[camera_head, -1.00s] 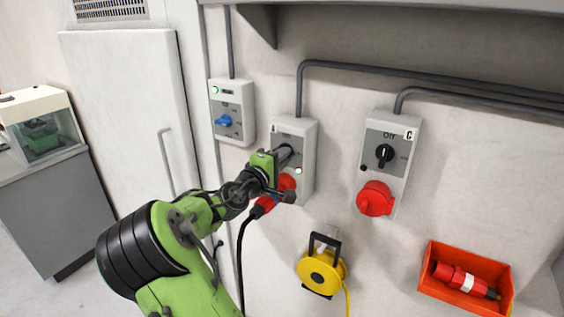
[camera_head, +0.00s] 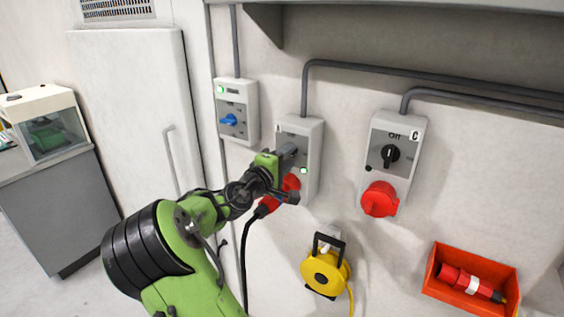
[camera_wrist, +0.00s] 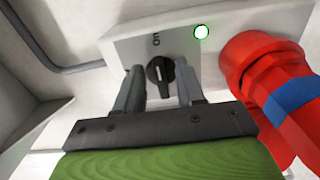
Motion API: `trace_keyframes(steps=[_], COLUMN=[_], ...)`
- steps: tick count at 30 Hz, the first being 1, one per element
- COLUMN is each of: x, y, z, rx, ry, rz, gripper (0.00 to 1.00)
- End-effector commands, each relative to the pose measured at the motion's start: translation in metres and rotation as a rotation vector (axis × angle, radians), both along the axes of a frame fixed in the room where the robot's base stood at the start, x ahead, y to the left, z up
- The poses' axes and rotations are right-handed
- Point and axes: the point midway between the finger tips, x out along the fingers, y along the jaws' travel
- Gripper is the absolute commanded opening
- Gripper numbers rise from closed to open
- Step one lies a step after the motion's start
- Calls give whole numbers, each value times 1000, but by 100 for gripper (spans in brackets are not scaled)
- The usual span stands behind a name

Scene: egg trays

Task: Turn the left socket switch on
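The left socket box (camera_head: 312,135) is pale grey and fixed to the wall. In the head view my gripper (camera_head: 289,150) is in front of its upper part and hides its switch. In the wrist view the black switch knob (camera_wrist: 160,75) shows between the two fingers of my gripper (camera_wrist: 160,86), which stand apart on either side of it. The knob's white mark is in line with the "On" label (camera_wrist: 156,40). A green lamp (camera_wrist: 202,32) is lit beside it. A red plug with a blue band (camera_wrist: 288,98) is in the socket.
To the right is socket box C (camera_head: 397,128) with its knob at "Off" and a red cover. To the left is a box with a blue knob (camera_head: 228,120). Below are a yellow cable reel (camera_head: 322,270) and an orange bin (camera_head: 435,285). A shelf overhangs above.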

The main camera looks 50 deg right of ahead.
Motion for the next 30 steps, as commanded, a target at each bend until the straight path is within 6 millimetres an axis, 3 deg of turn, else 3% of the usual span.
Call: trace_keyframes(steps=[4,12,18,22,30], x=[0,-7,-12,-14,-14], y=[25,102,144,155,155], z=[-2,-1,-1,0,0], rx=[4,4,3,2,1], ry=[0,1,2,-1,0], rz=[6,10,6,2,0], gripper=[38,38,38,38,38])
